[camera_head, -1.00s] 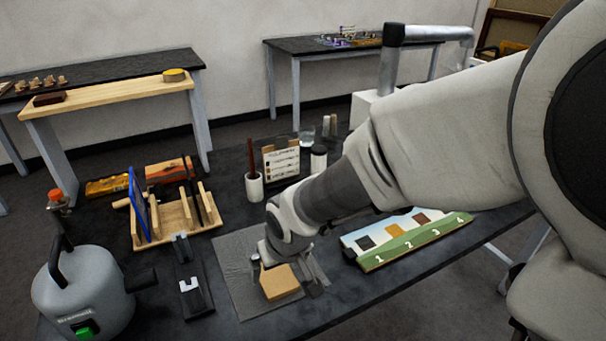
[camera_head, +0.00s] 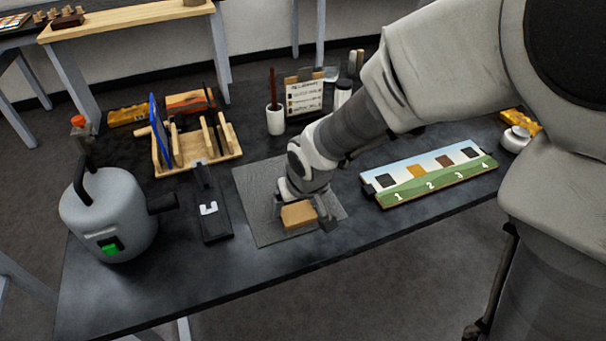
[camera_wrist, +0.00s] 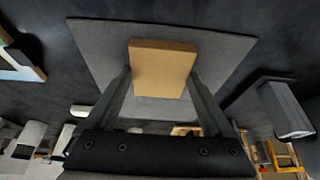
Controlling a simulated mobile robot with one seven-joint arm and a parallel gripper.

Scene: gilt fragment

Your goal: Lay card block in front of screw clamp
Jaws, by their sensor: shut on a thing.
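The card block is a tan, flat block (camera_head: 298,215) between the fingers of my gripper (camera_head: 305,212). In the wrist view the block (camera_wrist: 163,68) sits between the two finger tips, over the grey mat (camera_wrist: 235,48). My gripper is shut on it. Whether the block touches the mat or hangs just above it, I cannot tell. A long black device with a pale notched piece (camera_head: 210,209) stands left of the mat; it looks like the screw clamp, but I am not certain. My wrist hides part of the mat.
A grey canister with a green switch (camera_head: 110,215) stands at the left. A wooden rack (camera_head: 200,150) and a white cup (camera_head: 275,120) are behind. A numbered board (camera_head: 430,175) lies to the right. The dark table (camera_head: 160,285) is bare along its front edge.

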